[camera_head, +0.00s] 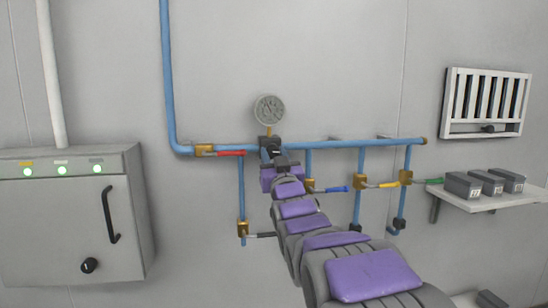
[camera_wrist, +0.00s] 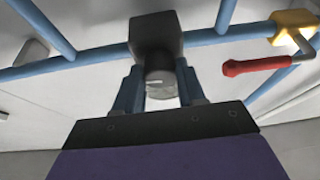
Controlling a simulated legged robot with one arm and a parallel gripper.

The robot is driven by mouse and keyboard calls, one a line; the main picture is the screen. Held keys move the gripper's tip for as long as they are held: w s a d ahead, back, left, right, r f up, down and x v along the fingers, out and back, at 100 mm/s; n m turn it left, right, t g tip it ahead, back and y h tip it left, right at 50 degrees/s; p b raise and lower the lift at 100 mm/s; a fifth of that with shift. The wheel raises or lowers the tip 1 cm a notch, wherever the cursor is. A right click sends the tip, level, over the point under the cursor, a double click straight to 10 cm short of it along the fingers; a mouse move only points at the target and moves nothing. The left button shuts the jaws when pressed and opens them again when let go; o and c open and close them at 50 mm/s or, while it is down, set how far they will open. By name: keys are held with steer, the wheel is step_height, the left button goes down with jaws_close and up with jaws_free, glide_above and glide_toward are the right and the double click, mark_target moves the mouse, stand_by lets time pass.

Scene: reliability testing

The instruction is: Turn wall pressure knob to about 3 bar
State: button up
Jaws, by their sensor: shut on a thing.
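The pressure knob (camera_wrist: 160,82) is a short grey cylinder under a dark regulator block (camera_wrist: 156,38) in the wrist view. My gripper (camera_wrist: 159,92) is shut on the knob, with one blue-grey finger on each side of it. In the head view my gripper (camera_head: 271,158) reaches the regulator on the blue wall pipe (camera_head: 345,143), and my arm and gripper hide the knob there. The round pressure gauge (camera_head: 269,109) stands just above the regulator. Its dial faces me, but it is too small to read the needle against the scale.
A red-handled valve (camera_head: 228,153) sits left of the regulator; it also shows in the wrist view (camera_wrist: 258,66). A grey cabinet (camera_head: 70,225) is at left; a shelf (camera_head: 490,202) with dark boxes is at right.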

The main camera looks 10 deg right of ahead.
steer(key=shift+d+f+n+y+b, duration=0.1)
steer(key=shift+n+y+b, duration=0.3)
steer(key=shift+n+b, duration=0.15)
steer(key=shift+c, duration=0.2)
steer(key=shift+n+y, duration=0.9)
steer(key=shift+n, duration=0.95)
steer(key=o, duration=1.1)
steer(key=shift+c, duration=0.2)
steer(key=b+v, duration=0.2)
steer(key=v, duration=1.5)
steer(key=shift+s+r, duration=0.3)
steer(key=shift+r, duration=0.05)
steer(key=shift+f, duration=0.15)
